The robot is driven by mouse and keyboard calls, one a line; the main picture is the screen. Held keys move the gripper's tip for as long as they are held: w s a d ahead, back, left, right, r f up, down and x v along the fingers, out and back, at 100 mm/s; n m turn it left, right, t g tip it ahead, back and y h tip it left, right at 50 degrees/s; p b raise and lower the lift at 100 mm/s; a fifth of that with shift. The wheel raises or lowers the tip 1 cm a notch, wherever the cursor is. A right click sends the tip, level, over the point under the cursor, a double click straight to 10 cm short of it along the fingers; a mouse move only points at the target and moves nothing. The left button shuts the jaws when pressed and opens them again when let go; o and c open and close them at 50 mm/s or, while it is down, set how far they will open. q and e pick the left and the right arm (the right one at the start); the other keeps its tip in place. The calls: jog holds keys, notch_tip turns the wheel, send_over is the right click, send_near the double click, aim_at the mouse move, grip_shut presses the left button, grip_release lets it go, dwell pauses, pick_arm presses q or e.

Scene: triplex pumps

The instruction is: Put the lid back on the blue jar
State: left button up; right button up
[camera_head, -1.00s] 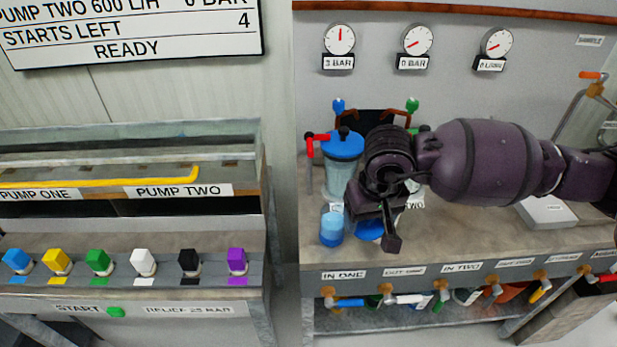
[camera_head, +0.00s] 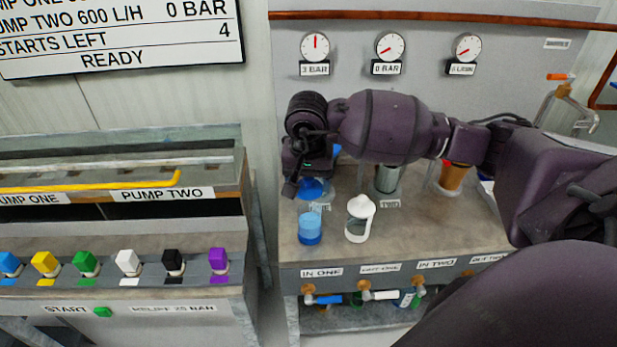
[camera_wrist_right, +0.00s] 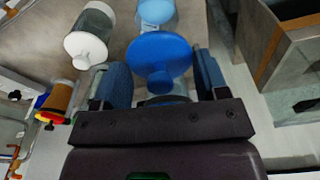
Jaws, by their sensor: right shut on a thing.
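The blue jar (camera_head: 310,230) is a small, see-through blue vessel standing near the bench's front edge, left of a white-lidded jar. Its top also shows in the wrist view (camera_wrist_right: 158,12). The blue lid (camera_head: 313,188) is a round disc with a knob, apart from the jar and just above or behind it in the head view. My right gripper (camera_head: 303,180) is shut on the lid, which shows between its fingers in the wrist view (camera_wrist_right: 160,52). The exact grip on the knob is partly hidden. My left gripper is not in view.
A clear jar with a white lid (camera_head: 359,220) stands close to the right of the blue jar. A glass cylinder (camera_head: 387,179) and an orange container (camera_head: 452,178) stand farther back. Gauges (camera_head: 389,46) hang on the back wall. Taps line the bench front.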

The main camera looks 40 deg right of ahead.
jog(key=shift+d, duration=0.25)
jog(key=shift+f, duration=0.55)
jog(key=shift+f+b, duration=0.65)
jog(key=shift+f, duration=0.65)
notch_tip(320, 180, down, 2)
jog(key=shift+b, duration=0.55)
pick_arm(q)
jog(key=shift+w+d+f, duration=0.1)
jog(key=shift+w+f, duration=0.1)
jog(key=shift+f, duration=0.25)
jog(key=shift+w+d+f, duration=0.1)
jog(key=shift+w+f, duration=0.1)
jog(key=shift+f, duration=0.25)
pick_arm(e)
jog(key=shift+f, duration=0.35)
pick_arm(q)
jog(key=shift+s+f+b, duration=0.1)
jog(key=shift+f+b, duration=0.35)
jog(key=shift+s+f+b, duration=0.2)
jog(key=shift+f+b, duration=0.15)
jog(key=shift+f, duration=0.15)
pick_arm(e)
jog(key=shift+f, duration=0.15)
jog(key=o, duration=1)
